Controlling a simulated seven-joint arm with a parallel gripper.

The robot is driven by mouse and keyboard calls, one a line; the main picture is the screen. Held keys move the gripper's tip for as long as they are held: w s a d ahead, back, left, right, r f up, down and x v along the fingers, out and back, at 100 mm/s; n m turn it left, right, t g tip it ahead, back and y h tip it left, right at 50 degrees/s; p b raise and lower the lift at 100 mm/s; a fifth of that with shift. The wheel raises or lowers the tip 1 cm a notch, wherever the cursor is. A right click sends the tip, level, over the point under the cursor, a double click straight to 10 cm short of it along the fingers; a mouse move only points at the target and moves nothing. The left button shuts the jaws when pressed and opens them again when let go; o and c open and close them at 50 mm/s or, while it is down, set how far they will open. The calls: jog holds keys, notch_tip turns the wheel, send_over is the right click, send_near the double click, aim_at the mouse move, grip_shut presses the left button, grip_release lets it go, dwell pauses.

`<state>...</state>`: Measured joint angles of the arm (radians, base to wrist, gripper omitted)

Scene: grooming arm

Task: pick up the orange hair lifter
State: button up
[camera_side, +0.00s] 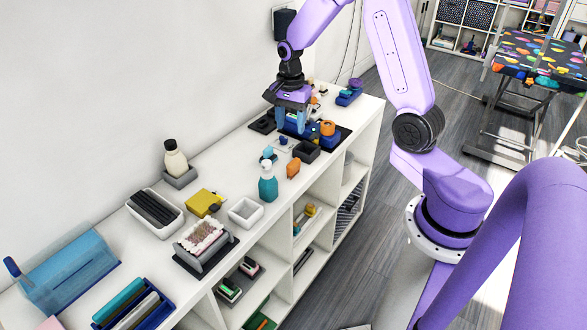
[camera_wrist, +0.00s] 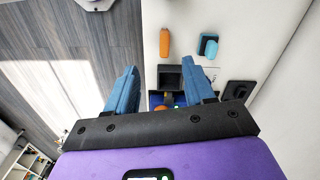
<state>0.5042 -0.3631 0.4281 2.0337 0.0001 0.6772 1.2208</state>
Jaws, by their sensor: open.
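Two orange items show, and I cannot tell for sure which is the hair lifter. One is an elongated orange piece (camera_side: 293,167) near the front edge of the white counter; it lies ahead of my fingers in the wrist view (camera_wrist: 164,41). The other is a rounded orange piece (camera_side: 327,128) on a blue base; in the wrist view an orange bit (camera_wrist: 162,108) shows low between my fingers, partly hidden by the black gripper bar. My gripper (camera_side: 292,120) points down over the blue holder, its blue fingers apart and empty in the wrist view (camera_wrist: 159,68).
A dark square box (camera_side: 306,151) stands beside the blue holder. A cream bottle (camera_side: 175,158) stands near the wall.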

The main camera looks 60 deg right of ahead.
aim_at(295, 160)
jog(key=d+f, duration=0.1)
jog(key=f, duration=0.3)
jog(key=d+f+m, duration=0.1)
jog(key=f, duration=0.3)
jog(key=d+f+m, duration=0.1)
jog(key=f, duration=0.3)
jog(key=shift+w+d+f, duration=0.15)
jog(key=shift+w+f, duration=0.1)
jog(key=shift+f, duration=0.1)
jog(key=shift+w+d+f, duration=0.1)
jog(key=shift+w+f, duration=0.05)
jog(key=shift+f, duration=1.4)
jog(key=shift+w+d+f, duration=0.1)
jog(key=shift+w+f, duration=0.05)
jog(key=shift+f, duration=1.35)
grip_shut()
